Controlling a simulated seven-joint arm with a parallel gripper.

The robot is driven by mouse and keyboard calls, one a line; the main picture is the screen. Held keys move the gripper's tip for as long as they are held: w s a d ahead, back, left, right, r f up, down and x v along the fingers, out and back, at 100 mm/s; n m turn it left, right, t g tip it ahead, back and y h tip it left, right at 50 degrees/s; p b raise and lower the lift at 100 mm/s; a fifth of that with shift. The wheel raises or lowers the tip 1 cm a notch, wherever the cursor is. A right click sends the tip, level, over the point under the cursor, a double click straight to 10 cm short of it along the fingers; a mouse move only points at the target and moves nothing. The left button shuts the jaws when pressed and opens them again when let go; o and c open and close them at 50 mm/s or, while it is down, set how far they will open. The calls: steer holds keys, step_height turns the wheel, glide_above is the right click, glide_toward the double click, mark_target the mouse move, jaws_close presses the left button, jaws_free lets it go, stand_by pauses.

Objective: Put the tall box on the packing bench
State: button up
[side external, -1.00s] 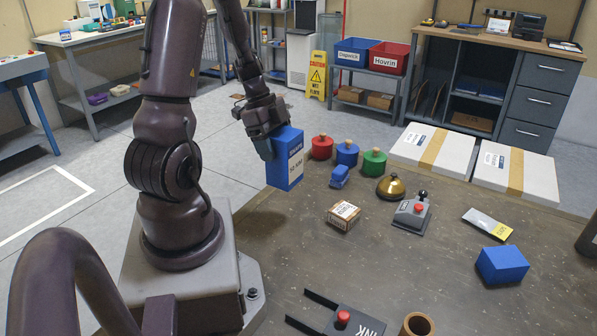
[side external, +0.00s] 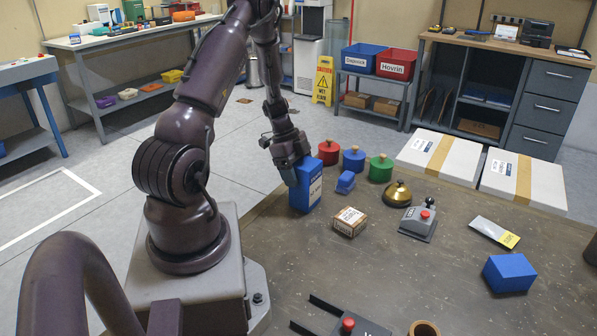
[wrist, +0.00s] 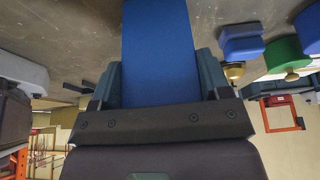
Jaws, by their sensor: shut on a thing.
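The tall blue box (side external: 306,188) with a white label is upright in the side external view, at the far left edge of the dark worktop (side external: 400,275). My gripper (side external: 291,168) is shut on its upper part. In the wrist view, the blue box (wrist: 160,50) fills the middle between my gripper's fingers (wrist: 160,95). I cannot tell whether its base touches the worktop. Nothing in view is marked as the packing bench.
Close right of the box are a small blue block (side external: 345,182), a brown carton (side external: 350,221) and red (side external: 322,154), blue (side external: 353,160) and green (side external: 380,169) knobbed cylinders. A brass bell (side external: 397,193) stands farther right. The worktop's middle is mostly clear.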

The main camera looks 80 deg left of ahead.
steer(key=o, duration=1.1)
steer(key=shift+f, duration=0.1)
